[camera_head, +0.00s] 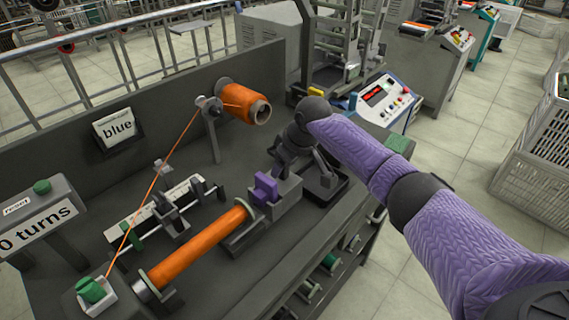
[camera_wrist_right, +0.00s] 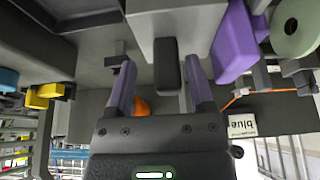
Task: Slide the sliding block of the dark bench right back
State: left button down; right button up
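The sliding block (camera_head: 285,196) is a grey block on the dark bench (camera_head: 70,150), at the right end of an orange wound bobbin (camera_head: 200,245). A purple piece (camera_head: 265,187) stands at its left side. In the right wrist view the block (camera_wrist_right: 185,20) is pale grey with a dark stubby handle (camera_wrist_right: 167,65). My right gripper (camera_head: 300,165) is close to the block in the head view, its fingertips largely hidden. In the right wrist view its purple fingers (camera_wrist_right: 160,68) are apart, one on each side of the handle, with gaps visible. My left gripper is not in view.
An orange thread spool (camera_head: 243,103) on a post stands behind, its thread running down to the front left. A "blue" sign (camera_head: 118,128) and a turns counter (camera_head: 40,220) are at left. A dark tray (camera_head: 340,192) lies right of the block.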

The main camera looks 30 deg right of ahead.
aim_at(291, 179)
jog(key=shift+a, duration=0.1)
jog(key=p+v, duration=0.3)
jog(key=v, duration=0.2)
jog(key=shift+w+r, duration=0.1)
jog(key=shift+w, duration=0.05)
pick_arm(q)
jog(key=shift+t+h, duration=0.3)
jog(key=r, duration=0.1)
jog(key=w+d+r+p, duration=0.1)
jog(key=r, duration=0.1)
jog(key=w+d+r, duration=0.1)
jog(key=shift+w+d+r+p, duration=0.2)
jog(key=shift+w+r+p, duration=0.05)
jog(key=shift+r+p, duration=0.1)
pick_arm(e)
jog(key=v, duration=0.4)
jog(key=shift+s+r, duration=0.3)
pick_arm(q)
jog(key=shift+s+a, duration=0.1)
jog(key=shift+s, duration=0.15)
